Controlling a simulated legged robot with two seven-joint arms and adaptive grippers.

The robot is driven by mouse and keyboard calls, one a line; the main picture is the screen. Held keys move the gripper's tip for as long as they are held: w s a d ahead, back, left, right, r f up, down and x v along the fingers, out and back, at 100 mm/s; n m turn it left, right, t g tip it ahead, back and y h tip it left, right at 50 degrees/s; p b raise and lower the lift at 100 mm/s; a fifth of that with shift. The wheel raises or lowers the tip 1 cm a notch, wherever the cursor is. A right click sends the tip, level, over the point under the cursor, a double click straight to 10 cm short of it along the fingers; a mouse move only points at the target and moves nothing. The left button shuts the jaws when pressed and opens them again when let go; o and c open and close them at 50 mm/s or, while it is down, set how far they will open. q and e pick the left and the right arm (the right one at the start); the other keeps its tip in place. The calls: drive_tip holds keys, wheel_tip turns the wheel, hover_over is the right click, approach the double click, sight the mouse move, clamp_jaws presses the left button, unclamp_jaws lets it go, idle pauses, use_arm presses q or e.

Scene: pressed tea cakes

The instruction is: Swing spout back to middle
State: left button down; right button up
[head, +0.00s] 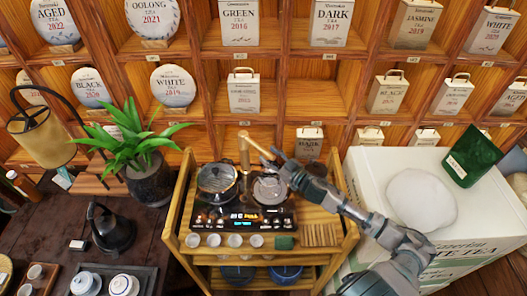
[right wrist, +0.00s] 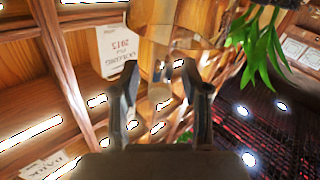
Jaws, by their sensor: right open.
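The brass spout (head: 256,146) stands on a post at the back of the wooden tea cart. Its arm points to the right and toward the front in the head view, above the right-hand pot. My right gripper (head: 277,164) is at the spout's free end, its jaws open. In the right wrist view the two fingers of the right gripper (right wrist: 162,92) are apart, with a blurred brass-coloured piece (right wrist: 159,95) between them. I cannot tell whether they touch it. My left gripper is not in view.
A potted plant (head: 150,180) stands to the left. A white box (head: 380,180) stands to the right. Shelves of tea fill the back.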

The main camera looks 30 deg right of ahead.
sight(264, 151)
drive_tip(key=shift+x, duration=1.15)
drive_tip(key=shift+w, duration=0.6)
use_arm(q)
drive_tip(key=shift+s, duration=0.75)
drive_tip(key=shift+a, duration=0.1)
use_arm(e)
drive_tip(key=shift+a, duration=0.1)
drive_tip(key=shift+c, duration=0.2)
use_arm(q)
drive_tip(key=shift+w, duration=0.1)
use_arm(e)
clamp_jaws()
